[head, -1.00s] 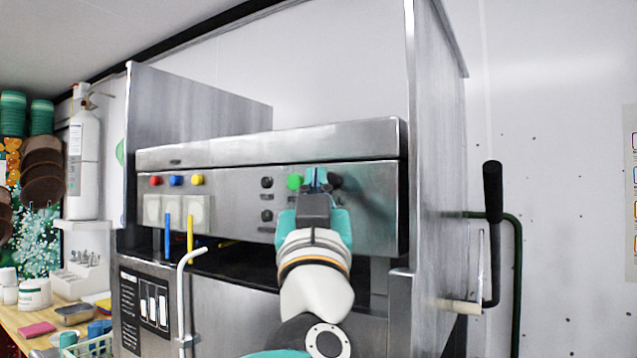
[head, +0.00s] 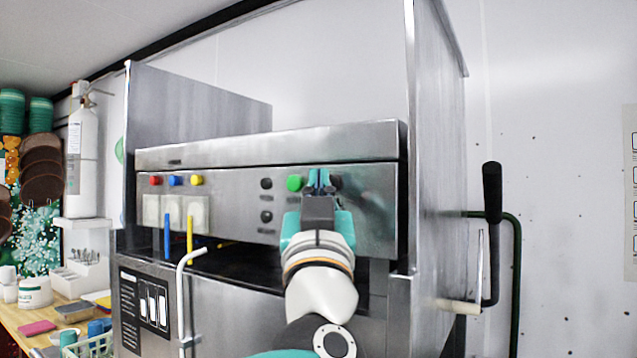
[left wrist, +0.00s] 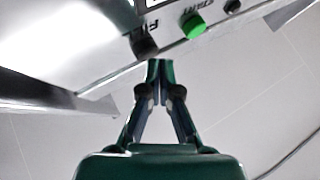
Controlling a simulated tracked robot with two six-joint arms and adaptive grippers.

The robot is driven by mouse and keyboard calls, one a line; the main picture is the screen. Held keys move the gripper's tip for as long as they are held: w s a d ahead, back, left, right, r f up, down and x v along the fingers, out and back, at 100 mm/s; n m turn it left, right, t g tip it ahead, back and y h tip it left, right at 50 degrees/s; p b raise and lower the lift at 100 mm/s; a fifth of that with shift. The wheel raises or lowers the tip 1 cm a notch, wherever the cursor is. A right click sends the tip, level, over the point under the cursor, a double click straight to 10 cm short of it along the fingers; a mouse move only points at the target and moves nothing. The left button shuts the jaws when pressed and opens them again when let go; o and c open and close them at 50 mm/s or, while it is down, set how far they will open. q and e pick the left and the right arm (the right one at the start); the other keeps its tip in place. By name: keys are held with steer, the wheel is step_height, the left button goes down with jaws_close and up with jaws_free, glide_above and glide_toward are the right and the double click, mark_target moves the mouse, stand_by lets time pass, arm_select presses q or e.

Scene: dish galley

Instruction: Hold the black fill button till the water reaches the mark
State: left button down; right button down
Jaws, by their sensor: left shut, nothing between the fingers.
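The black fill button (head: 336,183) is on the steel front panel, right of a green button, partly hidden behind my left gripper (head: 319,176). In the left wrist view the fill button (left wrist: 143,42) sits beside a partly covered label starting with "F". My left gripper (left wrist: 159,66) is shut and empty, its fingertips close to the button and slightly to its right in that view. I cannot tell whether they touch it. No water level or mark can be made out. My right gripper is not in view.
The green start button (head: 294,183) is close to the left of my fingertips. More black knobs (head: 266,183) and red, blue and yellow buttons (head: 176,180) lie further left. A tall steel side wall (head: 437,170) and a black-handled lever (head: 492,195) stand to the right.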

arm_select(q)
steer(key=shift+w+d+p, duration=0.3)
steer(key=shift+w+p, duration=0.05)
steer(key=shift+w, duration=0.05)
stand_by(1.9)
steer(key=shift+s, duration=0.1)
stand_by(1.6)
steer(key=shift+s+a+b, duration=0.4)
steer(key=shift+s+a, duration=0.15)
steer(key=shift+s, duration=0.1)
steer(key=s+a+b, duration=0.1)
steer(key=s, duration=0.1)
steer(key=s+a, duration=0.2)
steer(key=shift+b, duration=0.35)
stand_by(0.5)
